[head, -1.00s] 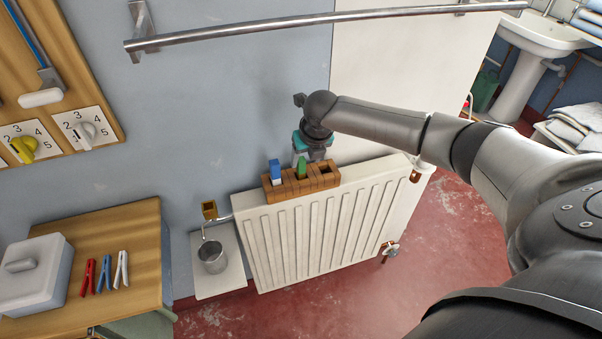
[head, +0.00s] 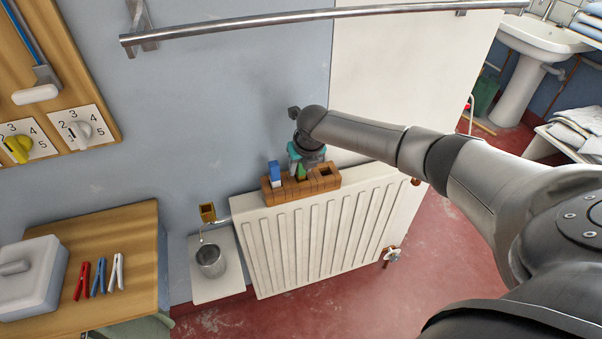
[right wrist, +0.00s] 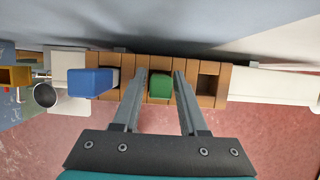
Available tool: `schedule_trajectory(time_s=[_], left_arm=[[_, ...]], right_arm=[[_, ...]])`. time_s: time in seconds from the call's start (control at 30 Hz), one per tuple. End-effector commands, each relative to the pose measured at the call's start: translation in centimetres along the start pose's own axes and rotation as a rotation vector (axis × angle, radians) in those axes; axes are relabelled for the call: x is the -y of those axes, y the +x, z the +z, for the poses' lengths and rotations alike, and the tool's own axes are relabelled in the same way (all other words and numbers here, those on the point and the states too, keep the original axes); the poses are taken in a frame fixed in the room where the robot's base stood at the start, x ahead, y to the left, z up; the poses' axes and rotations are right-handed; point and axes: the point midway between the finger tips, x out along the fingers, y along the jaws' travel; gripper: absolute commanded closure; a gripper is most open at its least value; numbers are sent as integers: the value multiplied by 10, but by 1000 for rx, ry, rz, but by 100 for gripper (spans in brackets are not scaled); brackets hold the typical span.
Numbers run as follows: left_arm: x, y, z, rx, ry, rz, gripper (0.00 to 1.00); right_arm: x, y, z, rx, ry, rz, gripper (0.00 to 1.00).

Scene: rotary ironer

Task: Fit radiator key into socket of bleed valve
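A wooden block (head: 325,186) with slots sits on top of the white radiator (head: 300,238). A blue-handled piece (head: 274,172) and a green-handled piece (head: 301,174) stand in it; both look like keys, with their lower ends hidden. In the right wrist view the blue handle (right wrist: 92,82) is left and the green handle (right wrist: 161,86) in the middle. My right gripper (right wrist: 160,74) is open, its fingers either side of the green handle with small gaps; it also shows in the head view (head: 303,164). A square brass fitting (head: 207,212), seemingly the bleed valve, is at the radiator's upper left. My left gripper is out of view.
The block's right slot (right wrist: 209,85) is empty. A metal cup (head: 211,261) hangs below the brass fitting, before a white panel (head: 205,289). A metal rail (head: 320,20) crosses above. A wooden cabinet (head: 130,230) with pegs and a white box stands left.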

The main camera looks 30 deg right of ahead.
Motion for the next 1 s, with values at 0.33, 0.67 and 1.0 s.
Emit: schedule_trajectory(time_s=[0.33,0.67,1.0], left_arm=[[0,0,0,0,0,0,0],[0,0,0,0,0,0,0],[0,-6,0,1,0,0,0]], right_arm=[[0,0,0,0,0,0,98],[0,0,0,0,1,0,100],[0,-18,8,3,1,1,100]])
